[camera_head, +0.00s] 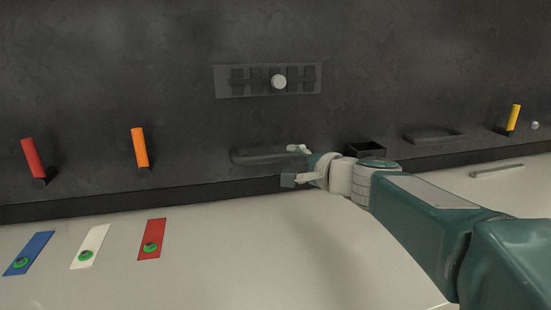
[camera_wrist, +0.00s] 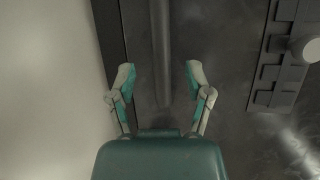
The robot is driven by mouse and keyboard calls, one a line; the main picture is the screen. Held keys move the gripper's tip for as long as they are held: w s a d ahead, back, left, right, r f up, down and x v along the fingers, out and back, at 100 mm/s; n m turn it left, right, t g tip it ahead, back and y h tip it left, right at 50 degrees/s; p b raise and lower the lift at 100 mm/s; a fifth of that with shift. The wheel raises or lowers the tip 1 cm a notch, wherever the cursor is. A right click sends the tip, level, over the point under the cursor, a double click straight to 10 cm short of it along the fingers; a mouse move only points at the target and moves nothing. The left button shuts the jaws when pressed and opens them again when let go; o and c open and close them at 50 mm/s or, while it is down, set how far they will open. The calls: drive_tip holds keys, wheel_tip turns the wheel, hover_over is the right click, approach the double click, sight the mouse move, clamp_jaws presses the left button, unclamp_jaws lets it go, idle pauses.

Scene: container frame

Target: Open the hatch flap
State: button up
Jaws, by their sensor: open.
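A dark horizontal bar handle (camera_head: 262,157) sits low on the dark wall, left of my gripper (camera_head: 293,165). No flap outline is clear around it; I cannot tell which part is the hatch flap. My gripper's fingers are apart at the right end of the bar, one above and one below. In the wrist view the bar (camera_wrist: 160,40) runs between the two open fingertips of my gripper (camera_wrist: 160,73). No contact shows. The bar's near end is hidden or in shadow.
A slotted panel (camera_head: 240,83) with a white knob (camera_head: 279,82) is above the bar. Red (camera_head: 30,154), orange (camera_head: 140,148) and yellow (camera_head: 513,118) handles stick out. A small open box (camera_head: 365,148) sits just behind my wrist. Coloured plates lie on the pale surface (camera_head: 230,260).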

sight(277, 160)
drive_tip(key=x, duration=0.7)
drive_tip(key=shift+s+a, duration=0.35)
drive_tip(key=shift+a, duration=0.05)
drive_tip(key=shift+d, duration=0.3)
clamp_jaws()
